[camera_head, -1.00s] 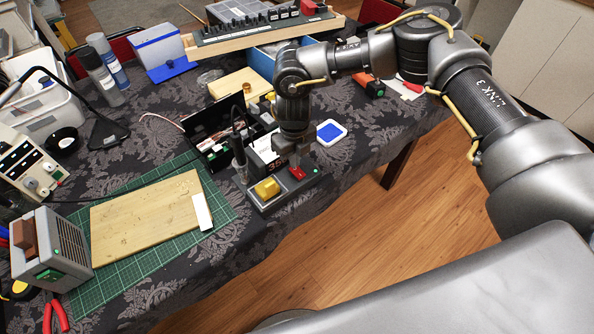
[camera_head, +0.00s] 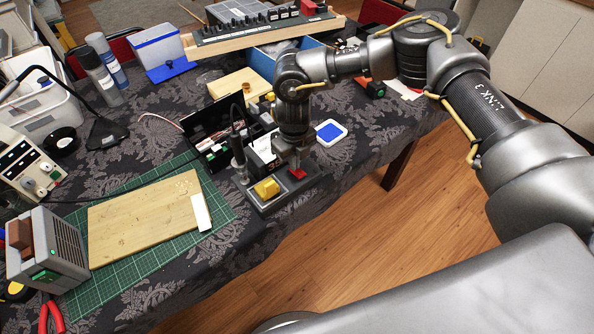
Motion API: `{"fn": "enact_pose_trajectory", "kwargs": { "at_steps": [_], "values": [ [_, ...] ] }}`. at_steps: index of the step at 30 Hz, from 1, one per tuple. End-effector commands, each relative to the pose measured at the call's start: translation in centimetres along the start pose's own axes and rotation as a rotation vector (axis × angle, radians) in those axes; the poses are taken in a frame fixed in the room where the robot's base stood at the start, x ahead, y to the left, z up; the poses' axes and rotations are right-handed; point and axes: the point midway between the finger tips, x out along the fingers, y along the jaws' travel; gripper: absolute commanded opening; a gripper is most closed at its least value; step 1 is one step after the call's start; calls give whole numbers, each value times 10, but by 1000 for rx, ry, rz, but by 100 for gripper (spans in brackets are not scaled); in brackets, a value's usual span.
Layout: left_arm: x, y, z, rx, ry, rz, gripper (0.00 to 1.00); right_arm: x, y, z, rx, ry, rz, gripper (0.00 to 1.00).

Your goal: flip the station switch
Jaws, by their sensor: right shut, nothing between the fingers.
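The station is a dark grey box (camera_head: 285,198) near the table's front edge. It has a yellow block (camera_head: 267,188) on its left part and a red switch (camera_head: 298,174) on its right part. My right gripper (camera_head: 296,164) points down right at the red switch, with its fingers together and empty. The fingertips hide part of the switch, and I cannot tell for certain whether they touch it. No green light shows on the station's right end. My left gripper is out of view.
A black open case (camera_head: 205,132) lies behind the station. A wooden board (camera_head: 145,215) on a green cutting mat (camera_head: 120,285) is to the left. A blue-and-white pad (camera_head: 330,132) is to the right. The table's front edge is close by.

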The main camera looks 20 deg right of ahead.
Motion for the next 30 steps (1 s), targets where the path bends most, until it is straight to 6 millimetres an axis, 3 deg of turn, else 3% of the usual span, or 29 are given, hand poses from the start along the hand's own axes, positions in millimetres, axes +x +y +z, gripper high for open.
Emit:
{"fn": "enact_pose_trajectory", "kwargs": {
  "at_steps": [24, 30],
  "values": [
    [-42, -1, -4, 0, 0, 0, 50, -63, 0, 0, 1, 0, 1, 0],
    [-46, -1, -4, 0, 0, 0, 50, -71, 0, 0, 0, 1, 0, 0]
  ]
}}
